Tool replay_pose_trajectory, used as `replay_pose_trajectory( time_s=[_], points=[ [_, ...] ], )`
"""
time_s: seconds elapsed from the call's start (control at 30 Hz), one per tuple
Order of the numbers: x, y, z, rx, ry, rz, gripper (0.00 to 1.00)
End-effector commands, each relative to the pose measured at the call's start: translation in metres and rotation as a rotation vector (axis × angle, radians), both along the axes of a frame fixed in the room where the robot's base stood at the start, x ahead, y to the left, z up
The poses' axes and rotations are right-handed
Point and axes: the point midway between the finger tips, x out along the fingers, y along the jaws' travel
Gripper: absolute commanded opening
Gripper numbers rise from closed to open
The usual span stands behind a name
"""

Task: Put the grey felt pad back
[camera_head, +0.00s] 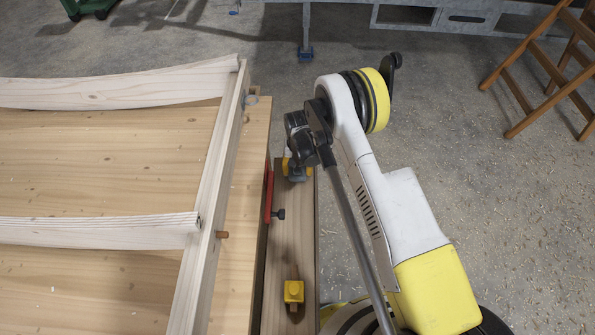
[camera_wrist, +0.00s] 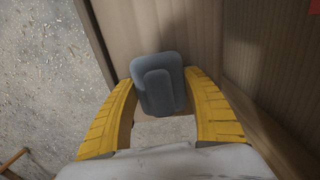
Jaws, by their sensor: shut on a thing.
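The grey felt pad (camera_wrist: 158,85) is a rounded blue-grey piece with a raised smaller part on its face. In the wrist view it sits between the two yellow fingers of my gripper (camera_wrist: 160,78), which are shut on it. In the head view my gripper (camera_head: 297,166) is over the narrow wooden ledge at the bench's right side. The pad (camera_head: 296,177) shows there as a small grey patch between the yellow fingers. The wrist view shows a wooden surface close around the pad; I cannot tell whether they touch.
A yellow block (camera_head: 293,291) with a wooden peg is on the ledge (camera_head: 291,240) nearer the front. A red clamp (camera_head: 268,196) is at the bench edge. A pale timber frame (camera_head: 215,180) covers the bench.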

Motion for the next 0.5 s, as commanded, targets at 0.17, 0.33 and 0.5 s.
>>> replay_pose_trajectory(
  time_s=[0.17, 0.33, 0.5],
  points=[
    [0.0, -0.0001, -0.0027, 0.0, 0.0, 0.0, 0.78],
    [0.0, -0.0002, -0.0027, 0.0, 0.0, 0.0, 0.79],
    [0.0, -0.0001, 0.0025, 0.0, 0.0, 0.0, 0.79]
  ],
)
